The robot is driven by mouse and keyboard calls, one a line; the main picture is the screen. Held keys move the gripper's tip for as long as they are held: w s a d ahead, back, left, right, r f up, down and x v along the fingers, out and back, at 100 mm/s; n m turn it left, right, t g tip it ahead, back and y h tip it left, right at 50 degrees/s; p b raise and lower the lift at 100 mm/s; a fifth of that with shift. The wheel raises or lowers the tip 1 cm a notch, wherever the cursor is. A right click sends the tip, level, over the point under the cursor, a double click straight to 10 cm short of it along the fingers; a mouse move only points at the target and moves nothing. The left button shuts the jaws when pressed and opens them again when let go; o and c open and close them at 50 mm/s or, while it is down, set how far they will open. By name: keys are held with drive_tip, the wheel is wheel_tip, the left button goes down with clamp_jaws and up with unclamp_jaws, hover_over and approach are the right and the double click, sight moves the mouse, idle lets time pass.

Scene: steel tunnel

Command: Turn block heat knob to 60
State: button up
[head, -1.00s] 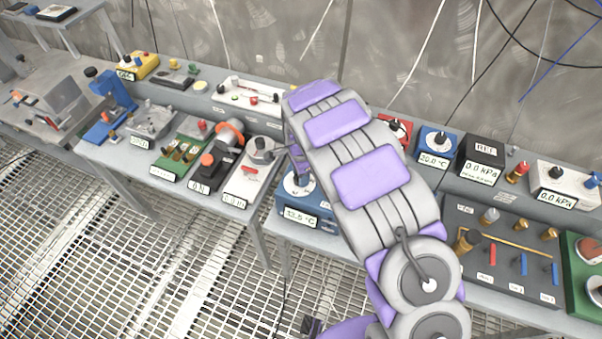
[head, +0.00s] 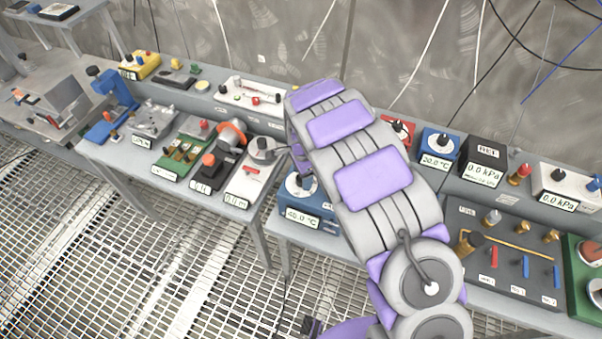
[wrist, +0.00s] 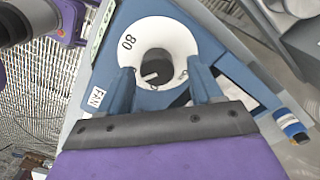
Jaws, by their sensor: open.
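The blue block heat unit (head: 318,206) stands on the bench just left of my arm in the head view. Its display (head: 302,214) seems to read in the forties °C. Its white dial (head: 296,190) is partly hidden by my arm. In the wrist view the dial (wrist: 181,36) shows an "80" mark at its upper left, and a dark knob with a pale end (wrist: 153,73) stands in the middle. My gripper (wrist: 161,70) is open, with one finger on each side of the knob. I cannot tell whether they touch it. The 60 mark is not readable.
A white unit with a grey knob (head: 262,150) stands close on the left, across a gap between tables. Another blue dial unit (head: 438,143) stands behind, right of my arm. A dark panel with valves (head: 510,255) lies to the right. Grated floor is open in front.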

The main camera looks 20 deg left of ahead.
wheel_tip(320, 180, up, 17)
drive_tip(key=p, duration=0.1)
drive_tip(key=shift+a, duration=0.15)
idle(0.6)
drive_tip(key=s+d+r+n+b, duration=0.1)
drive_tip(key=s+d+r, duration=0.15)
drive_tip(key=d, duration=0.45)
drive_tip(key=s+d+r+n+b, duration=0.15)
drive_tip(key=s+d, duration=0.25)
drive_tip(key=d, duration=0.4)
drive_tip(key=s+d+r+n+b, duration=0.1)
drive_tip(key=s+d+r, duration=0.1)
drive_tip(key=s+d, duration=0.35)
drive_tip(key=s+d+f+n+g+b, duration=0.1)
drive_tip(key=s+d, duration=0.4)
drive_tip(key=s, duration=0.6)
drive_tip(key=s+d+f+n+b, duration=0.1)
drive_tip(key=s+d+f+n, duration=0.2)
drive_tip(key=s, duration=0.8)
drive_tip(key=d+n, duration=0.2)
drive_tip(key=shift+d+g, duration=0.3)
drive_tip(key=shift+g, duration=0.1)
